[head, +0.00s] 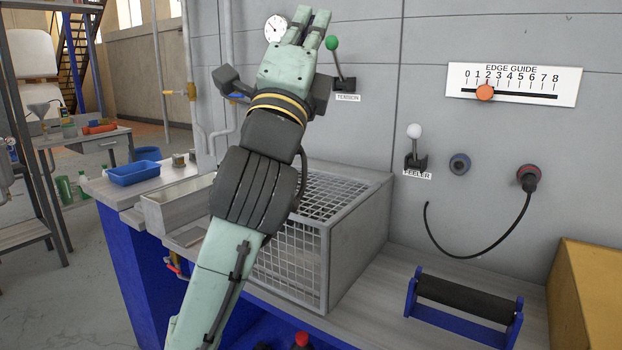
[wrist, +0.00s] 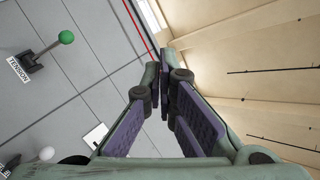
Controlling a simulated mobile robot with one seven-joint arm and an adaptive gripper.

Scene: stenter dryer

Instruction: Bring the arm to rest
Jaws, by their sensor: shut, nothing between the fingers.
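My arm rises from the bottom of the head view in front of the mesh guard. My gripper (head: 314,24) is at the top of that view, raised in front of the grey wall panel, just left of the green-knobbed TENSION lever (head: 340,70). In the wrist view the fingertips of my gripper (wrist: 161,68) meet with nothing between them. The TENSION lever (wrist: 45,53) also shows at the left there, apart from the fingers.
A mesh guard box (head: 345,240) stands on the bench behind my arm. A FEELER lever (head: 415,148), an EDGE GUIDE slider (head: 485,92) and a cable plug (head: 528,178) are on the panel. A roller stand (head: 462,300) and blue tray (head: 135,173) sit on the bench.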

